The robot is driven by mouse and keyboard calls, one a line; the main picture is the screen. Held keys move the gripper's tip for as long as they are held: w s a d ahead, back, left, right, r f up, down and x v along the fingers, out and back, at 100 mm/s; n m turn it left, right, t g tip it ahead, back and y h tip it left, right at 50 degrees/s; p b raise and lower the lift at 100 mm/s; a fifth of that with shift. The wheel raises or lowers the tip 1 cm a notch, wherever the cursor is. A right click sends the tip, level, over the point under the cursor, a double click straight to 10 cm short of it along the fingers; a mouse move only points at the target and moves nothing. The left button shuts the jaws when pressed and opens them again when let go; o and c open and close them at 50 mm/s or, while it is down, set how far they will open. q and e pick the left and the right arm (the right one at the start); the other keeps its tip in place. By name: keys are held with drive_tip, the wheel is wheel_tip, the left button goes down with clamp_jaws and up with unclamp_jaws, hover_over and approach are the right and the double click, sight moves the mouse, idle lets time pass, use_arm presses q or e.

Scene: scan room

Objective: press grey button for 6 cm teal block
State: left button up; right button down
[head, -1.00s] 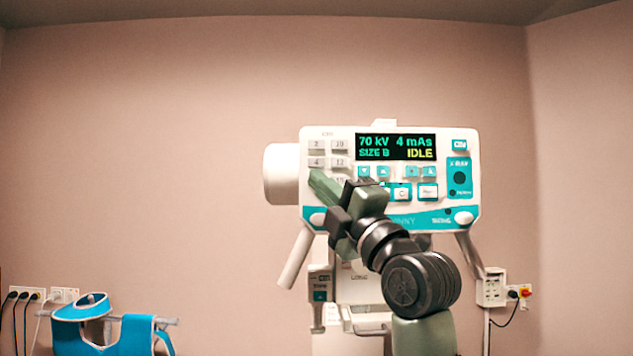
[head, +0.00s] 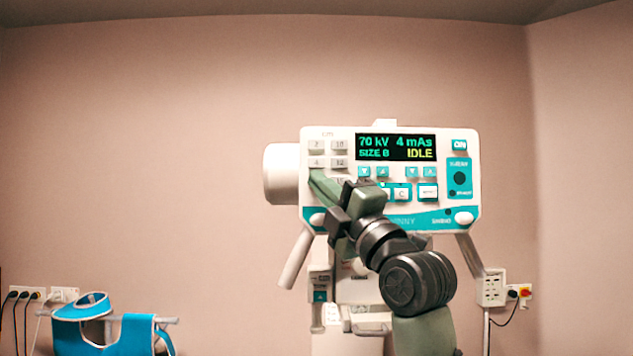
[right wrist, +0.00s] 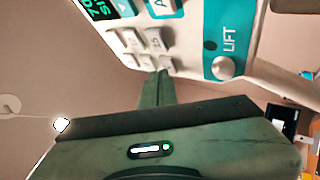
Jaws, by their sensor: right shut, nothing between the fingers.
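The white and teal control panel (head: 345,222) faces me in the head view. Grey buttons stand in two columns at its left, among them 4 (head: 316,162) and 12 (head: 338,163). My right gripper (head: 314,176) is shut and empty, its tip over the lower left of this group, hiding the left button of the third row in the head view. In the right wrist view the gripper tip (right wrist: 160,74) is right at the end button (right wrist: 167,63) beside 15 (right wrist: 155,41). I cannot tell whether it touches. No separate teal block shows. My left gripper is not in view.
The dark display (head: 396,147) reads 70 kV, 4 mAs, a SIZE line and IDLE. Teal arrow buttons (head: 412,172) sit below it. A blue apron (head: 135,335) hangs at lower left. Wall sockets (head: 491,287) are at the right.

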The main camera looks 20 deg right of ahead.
drive_tip(key=shift+w+d, duration=0.1)
drive_tip(key=shift+w, duration=0.15)
drive_tip(key=shift+s, duration=0.15)
idle(0.4)
drive_tip(key=shift+s+a, duration=0.25)
drive_tip(key=shift+s, duration=0.35)
drive_tip(key=s, duration=0.2)
drive_tip(key=s+a+b, duration=0.1)
drive_tip(key=s, duration=0.2)
drive_tip(key=shift+a, duration=0.15)
drive_tip(key=shift+w, duration=0.1)
idle(0.6)
